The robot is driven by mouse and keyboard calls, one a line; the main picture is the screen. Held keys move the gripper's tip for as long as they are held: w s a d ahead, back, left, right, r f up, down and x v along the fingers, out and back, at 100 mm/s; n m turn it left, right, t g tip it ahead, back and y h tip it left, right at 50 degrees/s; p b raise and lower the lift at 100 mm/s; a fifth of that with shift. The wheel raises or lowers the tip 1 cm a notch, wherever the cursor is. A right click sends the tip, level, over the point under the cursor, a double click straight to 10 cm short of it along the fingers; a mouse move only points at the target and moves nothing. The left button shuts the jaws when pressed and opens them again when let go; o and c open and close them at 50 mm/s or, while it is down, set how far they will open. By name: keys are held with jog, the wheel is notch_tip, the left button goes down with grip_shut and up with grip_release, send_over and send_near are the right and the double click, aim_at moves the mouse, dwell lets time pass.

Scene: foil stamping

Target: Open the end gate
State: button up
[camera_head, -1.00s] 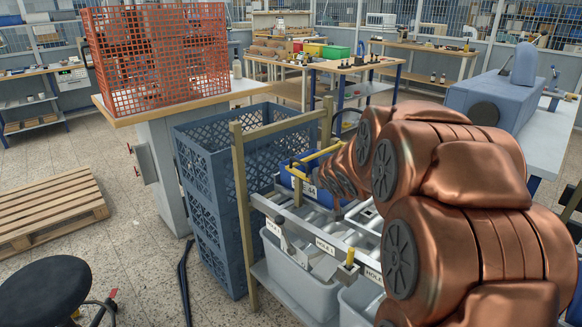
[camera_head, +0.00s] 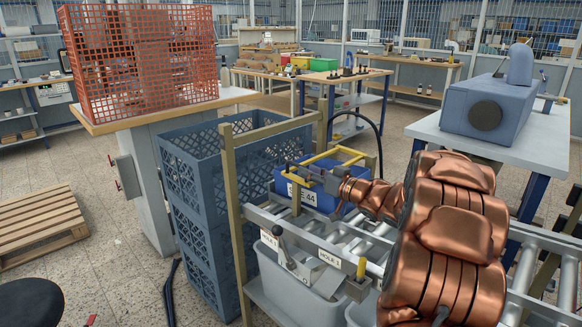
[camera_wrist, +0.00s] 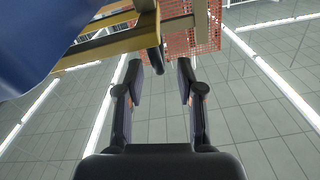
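What looks like the end gate is an olive-yellow frame (camera_head: 232,215) with two posts and a top bar, across the near end of the roller track beside the blue crates. In the wrist view its tan bars (camera_wrist: 110,42) run across the top left. My gripper (camera_wrist: 158,78) is open, its two dark fingers apart. A short dark rod (camera_wrist: 158,58) hangs from a tan block (camera_wrist: 145,22) and shows between or just beyond the fingertips; I see no grip on it. In the head view my gripper is small and partly hidden near the blue bin's yellow rails.
The blue labelled bin (camera_head: 322,196) with yellow rails stands on the roller track (camera_head: 365,238). A lever with a dark knob (camera_head: 280,240) is at the track's near side, above grey bins (camera_head: 300,285). Stacked blue crates (camera_head: 190,215) and a red crate (camera_head: 130,65) stand left.

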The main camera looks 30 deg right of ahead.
aim_at(291, 163)
jog(key=shift+x, duration=3.75)
grip_shut()
